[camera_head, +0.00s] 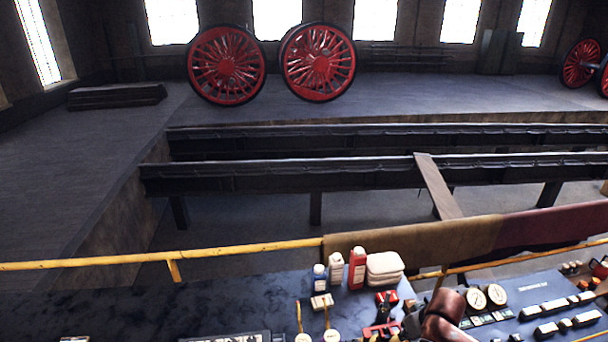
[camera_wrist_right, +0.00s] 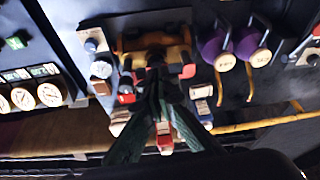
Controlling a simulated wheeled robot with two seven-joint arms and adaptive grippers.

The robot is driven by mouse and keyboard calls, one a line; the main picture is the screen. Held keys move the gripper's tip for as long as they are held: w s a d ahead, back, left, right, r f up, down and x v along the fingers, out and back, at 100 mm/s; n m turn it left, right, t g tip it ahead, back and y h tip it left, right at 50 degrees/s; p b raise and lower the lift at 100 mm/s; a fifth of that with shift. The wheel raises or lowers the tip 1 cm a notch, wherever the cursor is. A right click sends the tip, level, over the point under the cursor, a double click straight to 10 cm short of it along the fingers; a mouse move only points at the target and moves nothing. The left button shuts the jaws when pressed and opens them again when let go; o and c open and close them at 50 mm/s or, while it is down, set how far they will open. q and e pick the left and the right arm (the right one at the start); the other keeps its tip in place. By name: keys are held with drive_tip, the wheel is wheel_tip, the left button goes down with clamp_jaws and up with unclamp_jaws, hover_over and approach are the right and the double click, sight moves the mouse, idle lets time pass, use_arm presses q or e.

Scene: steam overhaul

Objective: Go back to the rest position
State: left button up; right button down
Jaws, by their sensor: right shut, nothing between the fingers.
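In the right wrist view, the dark green fingers of my right gripper (camera_wrist_right: 156,84) are shut with nothing between them. They hang over the bench near a brass fitting with red parts (camera_wrist_right: 140,44); I cannot tell whether they touch it. In the head view, the right gripper is hard to pick out from the dark and red parts at the lower middle. My left gripper is in neither view.
A red bottle (camera_head: 357,270), a white bottle (camera_head: 336,269), a blue-capped bottle (camera_head: 319,279) and folded white cloths (camera_head: 384,266) stand on the bench (camera_head: 200,304). Gauges (camera_head: 477,300) lie right. A yellow rail (camera_head: 240,248) runs behind, before a pit. Red wheels (camera_head: 227,66) stand beyond.

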drive_tip(key=s+a+f+y, duration=0.1)
drive_tip(key=s+a+f, duration=0.5)
drive_tip(key=s+f, duration=0.5)
drive_tip(key=s+d+f+m+h, duration=0.1)
drive_tip(key=s+d+f, duration=0.1)
drive_tip(key=s+d, duration=0.35)
drive_tip(key=s+d+f+m+h, duration=0.1)
drive_tip(key=s+d+f, duration=0.1)
drive_tip(key=s, duration=0.6)
drive_tip(key=s+d+f+m+h, duration=0.1)
drive_tip(key=s+d+f, duration=0.15)
drive_tip(key=s, duration=0.35)
wheel_tip(320, 180, down, 37)
drive_tip(key=s+g+b, duration=0.1)
drive_tip(key=s+b, duration=0.1)
drive_tip(key=b, duration=0.7)
use_arm(q)
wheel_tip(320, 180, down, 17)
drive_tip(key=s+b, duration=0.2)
drive_tip(key=b, duration=0.6)
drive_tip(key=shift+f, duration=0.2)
use_arm(e)
drive_tip(key=s+f+g, duration=0.1)
drive_tip(key=s+f, duration=0.8)
drive_tip(key=f, duration=0.4)
drive_tip(key=s+f, duration=1)
drive_tip(key=f, duration=0.3)
drive_tip(key=shift+s+a+n+g+y, duration=0.25)
drive_tip(key=shift+a+n+g+y, duration=0.05)
drive_tip(key=shift+n+g, duration=0.1)
